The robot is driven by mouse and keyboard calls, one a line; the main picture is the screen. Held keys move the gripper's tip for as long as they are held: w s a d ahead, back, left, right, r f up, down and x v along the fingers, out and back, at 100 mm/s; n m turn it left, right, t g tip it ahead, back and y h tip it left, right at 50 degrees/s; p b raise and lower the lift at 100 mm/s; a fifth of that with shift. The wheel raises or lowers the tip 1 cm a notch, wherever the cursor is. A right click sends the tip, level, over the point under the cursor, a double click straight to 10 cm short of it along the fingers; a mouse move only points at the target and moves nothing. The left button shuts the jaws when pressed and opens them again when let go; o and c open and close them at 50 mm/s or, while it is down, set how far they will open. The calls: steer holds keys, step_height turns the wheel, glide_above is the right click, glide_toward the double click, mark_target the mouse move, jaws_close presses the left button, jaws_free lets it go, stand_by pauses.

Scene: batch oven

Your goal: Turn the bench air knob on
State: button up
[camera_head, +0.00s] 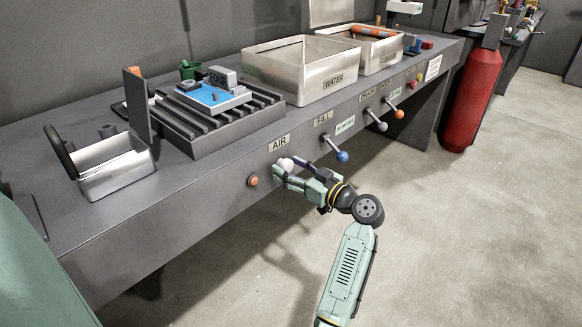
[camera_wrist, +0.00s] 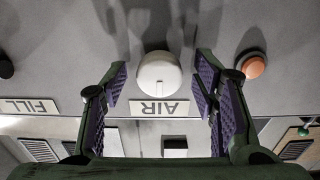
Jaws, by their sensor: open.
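The air knob (camera_head: 285,164) is a round white knob on the bench's front face, below the AIR label (camera_head: 279,143). It also shows in the wrist view (camera_wrist: 159,74), where the AIR label (camera_wrist: 159,108) appears upside down. My gripper (camera_head: 281,172) is at the knob, its fingers pointing at the bench front. In the wrist view my gripper (camera_wrist: 160,80) is open, with one purple-padded finger on each side of the knob and a visible gap on both sides. The head view shows the knob partly covered by the fingers.
An orange button (camera_head: 253,181) sits left of the knob. A blue-ended FILL lever (camera_head: 342,156) sticks out to the right, with other levers beyond. The bench top holds a WATER bin (camera_head: 290,83) and a slatted rack (camera_head: 190,133). The floor in front is clear.

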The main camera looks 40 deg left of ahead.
steer(key=shift+c, duration=0.6)
steer(key=c, duration=1)
steer(key=shift+c, duration=0.2)
steer(key=shift+m, duration=0.4)
steer(key=m, duration=0.3)
steer(key=shift+m, duration=0.3)
steer(key=m+p, duration=0.1)
steer(key=m, duration=0.3)
steer(key=shift+m, duration=0.3)
steer(key=m+p, duration=0.3)
steer(key=m, duration=0.2)
steer(key=shift+r, duration=0.15)
steer(key=shift+m+p, duration=1.3)
steer(key=shift+m, duration=0.7)
